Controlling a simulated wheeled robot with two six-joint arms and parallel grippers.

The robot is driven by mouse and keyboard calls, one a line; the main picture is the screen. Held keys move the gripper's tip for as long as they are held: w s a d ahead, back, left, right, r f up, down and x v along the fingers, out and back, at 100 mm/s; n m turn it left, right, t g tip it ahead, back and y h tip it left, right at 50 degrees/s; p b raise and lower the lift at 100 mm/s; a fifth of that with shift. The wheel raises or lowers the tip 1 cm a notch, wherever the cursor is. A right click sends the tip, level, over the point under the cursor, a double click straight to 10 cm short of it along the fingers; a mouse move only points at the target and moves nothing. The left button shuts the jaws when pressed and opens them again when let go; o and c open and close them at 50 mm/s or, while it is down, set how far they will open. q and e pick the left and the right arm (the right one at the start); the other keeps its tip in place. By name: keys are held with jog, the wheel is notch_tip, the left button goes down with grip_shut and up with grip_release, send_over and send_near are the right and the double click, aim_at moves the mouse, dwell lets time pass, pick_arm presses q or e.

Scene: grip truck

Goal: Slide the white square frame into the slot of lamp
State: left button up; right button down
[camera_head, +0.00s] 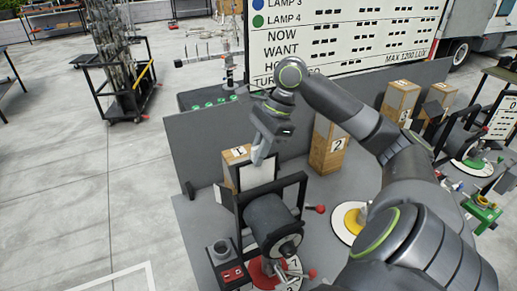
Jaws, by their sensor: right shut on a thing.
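My right gripper (262,160) reaches in from the right and points down over the nearest lamp (268,222). It is shut on the white square frame (257,176), whose upper edge is at the fingertips. The frame is upright, just behind the lamp's black slotted bracket (299,190). Its lower part is hidden by the lamp, so I cannot tell whether it is inside the slot or behind it. The lamp is a dark cylinder on a red and white round base (266,275). My left gripper is not in view.
Wooden blocks numbered 1 (237,154) and 2 (327,147) stand behind the lamp on the grey table (320,195). A yellow and white disc (349,221) lies to the right. A lamp board (340,40) rises behind. A small black stand (224,262) sits at front left.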

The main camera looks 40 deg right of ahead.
aim_at(258, 181)
jog(key=shift+f+b, duration=0.45)
jog(key=shift+f, duration=4.2)
jog(key=c, duration=1.5)
grip_release()
jog(key=shift+o, duration=0.2)
jog(key=shift+w+d+r, duration=0.15)
jog(key=shift+d+r, duration=0.1)
jog(key=shift+r, duration=0.3)
jog(key=shift+o, duration=0.3)
jog(key=b+v, duration=0.3)
jog(key=v, duration=1.3)
jog(key=shift+s+r, duration=0.15)
jog(key=shift+s, duration=0.1)
